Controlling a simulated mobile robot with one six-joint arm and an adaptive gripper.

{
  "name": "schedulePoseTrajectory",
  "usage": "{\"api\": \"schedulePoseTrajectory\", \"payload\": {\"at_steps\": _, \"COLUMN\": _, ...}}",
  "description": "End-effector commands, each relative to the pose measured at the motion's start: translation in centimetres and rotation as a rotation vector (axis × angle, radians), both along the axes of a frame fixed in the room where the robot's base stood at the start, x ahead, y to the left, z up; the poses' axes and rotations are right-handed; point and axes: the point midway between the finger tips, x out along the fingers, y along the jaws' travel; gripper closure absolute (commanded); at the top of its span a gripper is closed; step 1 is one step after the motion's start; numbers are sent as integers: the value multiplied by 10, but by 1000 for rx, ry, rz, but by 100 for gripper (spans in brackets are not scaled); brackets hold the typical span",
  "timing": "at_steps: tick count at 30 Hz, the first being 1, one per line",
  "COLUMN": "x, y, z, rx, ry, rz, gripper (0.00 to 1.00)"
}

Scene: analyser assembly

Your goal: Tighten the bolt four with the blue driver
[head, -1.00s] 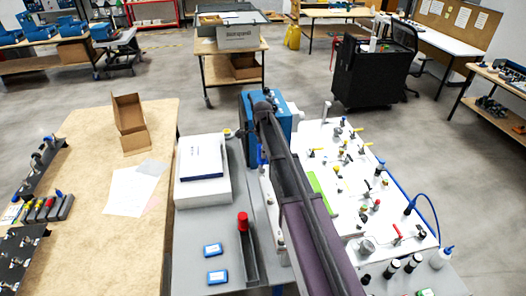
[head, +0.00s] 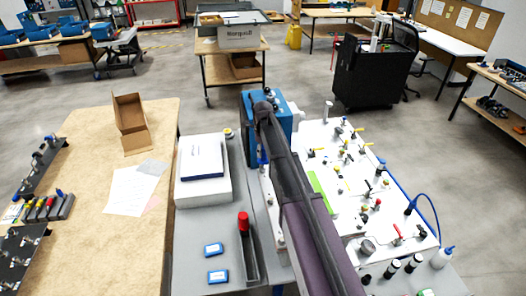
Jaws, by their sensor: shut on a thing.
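The blue driver (head: 262,157) shows as a small upright blue piece beside my arm, at the far end of a pale bolted strip (head: 268,193). My gripper (head: 261,145) is there too, mostly hidden by my own dark arm, and is shut on the driver. The driver's tip and the bolt under it are too small and covered to make out, so I cannot tell whether they touch. Nearer bolts on the strip show as small dark spots. Which bolt is number four cannot be read.
A blue box-shaped unit (head: 286,118) stands just behind the gripper. A white case (head: 203,190) and a red-capped tool in a dark holder (head: 247,262) are left of the strip. A white panel with several fittings (head: 322,140) lies right. A driver rack (head: 62,209) sits on the wooden table.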

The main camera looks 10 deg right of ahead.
Motion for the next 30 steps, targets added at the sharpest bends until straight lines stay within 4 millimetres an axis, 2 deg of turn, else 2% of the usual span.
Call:
{"api": "schedulePoseTrajectory", "payload": {"at_steps": 9, "x": 0, "y": 1, "z": 0, "rx": 1, "ry": 1, "rz": -229, "gripper": 100}}
{"api": "schedulePoseTrajectory", "payload": {"at_steps": 20, "x": 0, "y": 1, "z": 0, "rx": 1, "ry": 1, "rz": -269, "gripper": 100}}
{"api": "schedulePoseTrajectory", "payload": {"at_steps": 21, "x": 0, "y": 1, "z": 0, "rx": 1, "ry": 1, "rz": -269, "gripper": 33}}
{"api": "schedulePoseTrajectory", "payload": {"at_steps": 22, "x": 0, "y": 1, "z": 0, "rx": 1, "ry": 1, "rz": -269, "gripper": 24}}
{"api": "schedulePoseTrajectory", "payload": {"at_steps": 23, "x": 0, "y": 1, "z": 0, "rx": 1, "ry": 1, "rz": -269, "gripper": 19}}
{"api": "schedulePoseTrajectory", "payload": {"at_steps": 30, "x": 0, "y": 0, "z": 0, "rx": 0, "ry": 0, "rz": -268, "gripper": 19}}
